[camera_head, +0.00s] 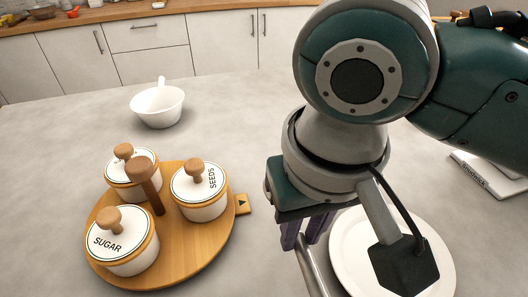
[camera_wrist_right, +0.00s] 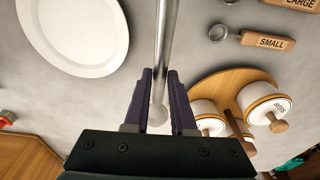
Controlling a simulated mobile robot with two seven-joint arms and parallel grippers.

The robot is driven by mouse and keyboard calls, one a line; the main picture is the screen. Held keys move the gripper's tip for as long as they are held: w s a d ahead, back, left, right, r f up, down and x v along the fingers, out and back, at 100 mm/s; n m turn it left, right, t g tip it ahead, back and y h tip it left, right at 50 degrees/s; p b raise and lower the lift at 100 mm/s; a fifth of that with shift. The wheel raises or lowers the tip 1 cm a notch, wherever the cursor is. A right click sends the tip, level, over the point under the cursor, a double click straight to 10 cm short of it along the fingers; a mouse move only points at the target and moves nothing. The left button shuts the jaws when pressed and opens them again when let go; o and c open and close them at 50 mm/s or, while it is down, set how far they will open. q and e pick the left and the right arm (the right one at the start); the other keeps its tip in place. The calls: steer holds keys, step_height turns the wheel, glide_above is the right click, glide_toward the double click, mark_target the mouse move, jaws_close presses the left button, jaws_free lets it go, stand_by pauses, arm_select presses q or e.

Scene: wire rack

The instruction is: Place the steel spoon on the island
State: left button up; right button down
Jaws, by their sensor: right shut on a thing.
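My right gripper (camera_head: 307,234) is shut on a thin steel handle, the steel spoon (camera_head: 312,272), above the grey island top (camera_head: 70,150). In the right wrist view the spoon (camera_wrist_right: 165,35) runs between the two purple fingers (camera_wrist_right: 159,80) and out past the top edge. Its bowl end does not show in either view. In the head view the spoon runs down past the bottom edge, beside the white plate. My left gripper is not in view.
A white plate (camera_head: 343,250) lies partly behind my right wrist. A round wooden tray (camera_head: 190,245) with several lidded jars stands left of the gripper. A white bowl (camera_head: 158,107) stands farther back. The wrist view shows wooden-handled measuring spoons (camera_wrist_right: 265,40). Island surface around the bowl is clear.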

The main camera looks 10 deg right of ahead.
mark_target(292, 272)
step_height(292, 272, down, 8)
steer(key=shift+b, duration=0.8)
steer(key=shift+f, duration=0.35)
steer(key=shift+f, duration=0.1)
steer(key=c, duration=0.7)
jaws_free()
steer(key=shift+c, duration=0.2)
